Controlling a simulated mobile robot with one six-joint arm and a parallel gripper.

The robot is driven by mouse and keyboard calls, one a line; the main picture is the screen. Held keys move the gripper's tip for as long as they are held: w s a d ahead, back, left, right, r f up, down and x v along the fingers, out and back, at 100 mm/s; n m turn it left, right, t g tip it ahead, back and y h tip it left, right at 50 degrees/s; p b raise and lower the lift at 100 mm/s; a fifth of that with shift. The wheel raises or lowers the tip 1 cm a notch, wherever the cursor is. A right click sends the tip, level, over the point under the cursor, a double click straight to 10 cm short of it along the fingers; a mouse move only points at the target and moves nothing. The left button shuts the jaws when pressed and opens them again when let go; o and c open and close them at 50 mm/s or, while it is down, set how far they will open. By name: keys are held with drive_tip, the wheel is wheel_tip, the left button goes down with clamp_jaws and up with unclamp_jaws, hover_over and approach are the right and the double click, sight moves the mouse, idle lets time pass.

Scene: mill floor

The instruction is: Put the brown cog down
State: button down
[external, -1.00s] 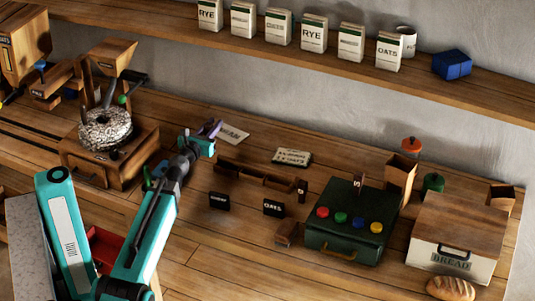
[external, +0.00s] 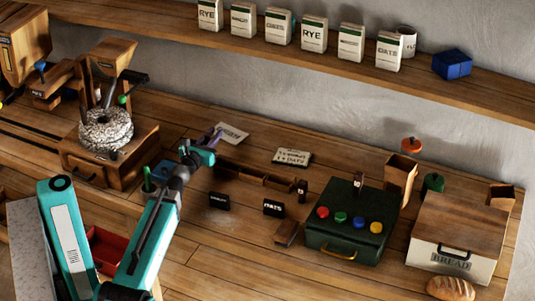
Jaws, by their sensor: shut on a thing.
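My gripper (external: 212,140) is over the workbench, left of the middle, at the end of my teal and dark arm. Its purple-grey fingers are shut and point away from the camera, near a pale paper card. The brown cog cannot be made out; whatever is between the fingers is hidden or too small to see. I cannot tell whether the fingertips or the held thing touch the bench.
A long brown wooden rack (external: 255,176) lies just right of my gripper. A stone mill (external: 106,130) is left. A green box (external: 345,229) with coloured knobs and a bread box (external: 459,231) are right.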

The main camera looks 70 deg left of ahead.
sight(211, 134)
drive_tip(key=shift+f+b, duration=1.2)
drive_tip(key=shift+f, duration=0.65)
drive_tip(key=shift+f, duration=0.15)
drive_tip(key=c, duration=1.6)
unclamp_jaws()
drive_tip(key=shift+r, duration=0.2)
drive_tip(key=shift+b+v, duration=0.6)
drive_tip(key=shift+v, duration=1.05)
drive_tip(key=shift+w+a+r+p, duration=0.1)
drive_tip(key=shift+r+p, duration=2.45)
drive_tip(key=shift+r, duration=0.95)
drive_tip(key=shift+o, duration=0.4)
